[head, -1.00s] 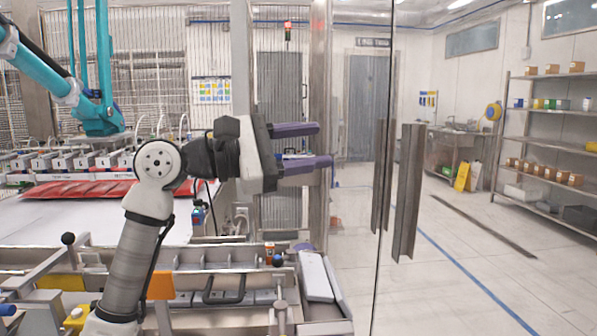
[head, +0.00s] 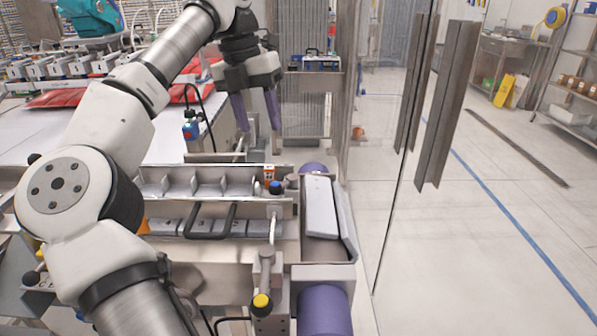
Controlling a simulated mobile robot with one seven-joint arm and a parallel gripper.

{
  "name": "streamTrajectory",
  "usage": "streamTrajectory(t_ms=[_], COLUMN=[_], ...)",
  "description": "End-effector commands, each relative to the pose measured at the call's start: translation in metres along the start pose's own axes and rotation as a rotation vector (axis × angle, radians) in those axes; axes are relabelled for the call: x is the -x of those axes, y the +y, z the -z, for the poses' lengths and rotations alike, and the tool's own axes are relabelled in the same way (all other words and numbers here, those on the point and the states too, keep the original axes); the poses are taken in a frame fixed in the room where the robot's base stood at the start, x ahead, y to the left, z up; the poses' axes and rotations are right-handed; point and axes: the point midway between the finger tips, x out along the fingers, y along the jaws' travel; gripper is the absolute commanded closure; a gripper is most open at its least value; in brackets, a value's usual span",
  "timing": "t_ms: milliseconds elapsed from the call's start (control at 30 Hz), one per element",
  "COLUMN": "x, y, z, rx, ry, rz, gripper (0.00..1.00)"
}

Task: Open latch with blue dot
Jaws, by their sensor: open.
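The latch with a blue dot (head: 275,187) shows as a dark blue round knob on a metal rod, by the right end of the compartment rail in the middle of the head view. A similar lever with a yellow end (head: 261,302) is nearer the camera. My gripper (head: 257,122) points down above and behind the blue-dot latch. Its two purple fingers are apart and empty, touching nothing that I can see. Whether the latch is open or closed is hard to tell.
A black handle (head: 210,222) stands left of the latch, and a pale slanted cover (head: 320,207) to its right. A small orange-and-white box (head: 269,174) is just behind the knob. A glass door with a metal handle (head: 447,100) is further right; open floor lies beyond.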

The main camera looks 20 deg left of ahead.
Motion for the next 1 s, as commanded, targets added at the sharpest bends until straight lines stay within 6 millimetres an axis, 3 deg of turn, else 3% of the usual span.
streamTrajectory(t_ms=[167, 700, 1000], x=[-0.018, -0.119, -0.137], y=[0.003, 0.001, 0.002], z=[0.002, 0.002, 0.002], rx=[0.012, 0.008, 0.009], ry=[0.010, 0.005, 0.004], rz=[-0.001, -0.001, -0.002], gripper=[0.52, 0.52, 0.52])
